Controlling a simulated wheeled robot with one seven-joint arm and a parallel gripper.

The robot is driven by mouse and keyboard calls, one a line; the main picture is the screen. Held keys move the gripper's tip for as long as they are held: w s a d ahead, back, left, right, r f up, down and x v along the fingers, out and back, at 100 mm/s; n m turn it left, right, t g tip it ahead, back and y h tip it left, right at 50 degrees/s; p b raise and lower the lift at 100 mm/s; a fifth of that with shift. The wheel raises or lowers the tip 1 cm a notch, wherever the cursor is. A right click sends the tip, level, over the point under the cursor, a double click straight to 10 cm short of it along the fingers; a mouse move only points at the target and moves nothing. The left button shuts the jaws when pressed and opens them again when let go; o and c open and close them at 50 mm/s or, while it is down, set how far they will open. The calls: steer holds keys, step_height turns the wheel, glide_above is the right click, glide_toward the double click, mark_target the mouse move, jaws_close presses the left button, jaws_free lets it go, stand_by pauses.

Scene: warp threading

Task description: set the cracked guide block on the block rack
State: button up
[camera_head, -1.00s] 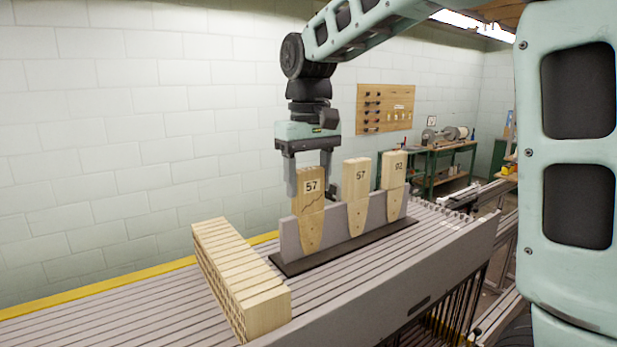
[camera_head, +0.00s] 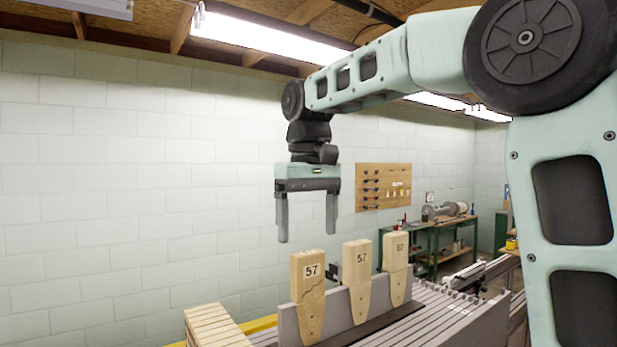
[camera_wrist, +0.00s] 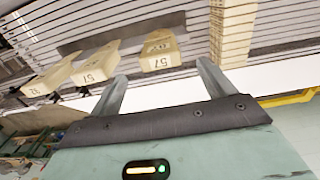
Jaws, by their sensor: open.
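The cracked guide block (camera_head: 309,295) is pale wood marked 57, with a dark jagged crack line across its face. It stands upright in the left slot of the grey block rack (camera_head: 337,310); it also shows in the wrist view (camera_wrist: 160,52). Two more wooden blocks stand in the rack: another marked 57 (camera_head: 357,275) in the middle and one marked 92 (camera_head: 396,262) at the right. My gripper (camera_head: 308,241) is open and empty, pointing down above the cracked block and clear of it. Its two fingers also show in the wrist view (camera_wrist: 160,88).
A row of joined pale wooden pieces (camera_head: 212,325) lies left of the rack on the slatted grey bed (camera_head: 435,305). A block wall stands behind. A pegboard (camera_head: 383,187) and a green workbench (camera_head: 440,235) are at the back right. The air around my gripper is free.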

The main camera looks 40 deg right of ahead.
step_height(320, 180, up, 10)
stand_by(0.4)
steer(key=shift+r, duration=0.1)
